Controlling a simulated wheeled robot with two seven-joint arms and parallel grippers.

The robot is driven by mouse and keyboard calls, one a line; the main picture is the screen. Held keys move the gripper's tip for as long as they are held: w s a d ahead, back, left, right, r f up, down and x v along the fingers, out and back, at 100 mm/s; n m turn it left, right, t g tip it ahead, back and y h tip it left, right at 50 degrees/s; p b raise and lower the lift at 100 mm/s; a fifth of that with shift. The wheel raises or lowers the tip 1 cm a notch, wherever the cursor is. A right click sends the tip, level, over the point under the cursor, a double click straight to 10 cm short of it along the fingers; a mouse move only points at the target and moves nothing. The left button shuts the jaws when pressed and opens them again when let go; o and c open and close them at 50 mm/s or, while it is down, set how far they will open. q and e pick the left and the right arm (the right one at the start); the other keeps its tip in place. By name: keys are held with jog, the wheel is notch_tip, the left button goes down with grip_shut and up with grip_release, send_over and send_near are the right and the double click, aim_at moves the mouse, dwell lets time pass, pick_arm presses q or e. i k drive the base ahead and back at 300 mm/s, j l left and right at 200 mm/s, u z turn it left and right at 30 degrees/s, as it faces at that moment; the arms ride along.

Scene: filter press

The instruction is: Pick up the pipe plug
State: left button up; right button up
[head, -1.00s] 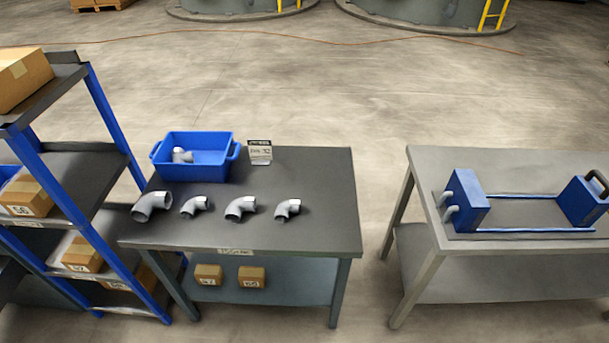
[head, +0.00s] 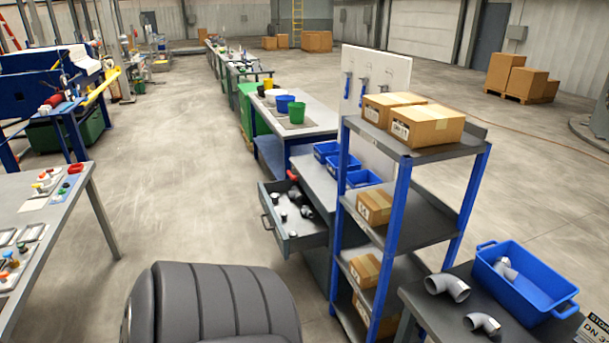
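I cannot pick out the pipe plug for certain. An open grey drawer (head: 303,240) below a workbench holds several small black and white parts, too small to tell apart. Grey pipe elbows lie on the dark table at the lower right, one nearer the tub (head: 447,287) and one at the bottom edge (head: 483,324). A blue tub (head: 527,282) there holds another grey fitting (head: 505,268). Neither of my grippers is in view.
A blue-and-grey shelf (head: 398,220) with cardboard boxes (head: 427,118) stands between the drawer and the tub. A dark padded chair-like shape (head: 215,305) fills the bottom centre. A table with small coloured parts (head: 45,205) stands left. Open floor (head: 175,200) lies between.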

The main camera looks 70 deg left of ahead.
aim_at(292, 233)
jog(key=u, duration=2.25)
jog(key=i+j, duration=0.15)
jog(key=i+z, duration=0.05)
jog(key=i, duration=0.05)
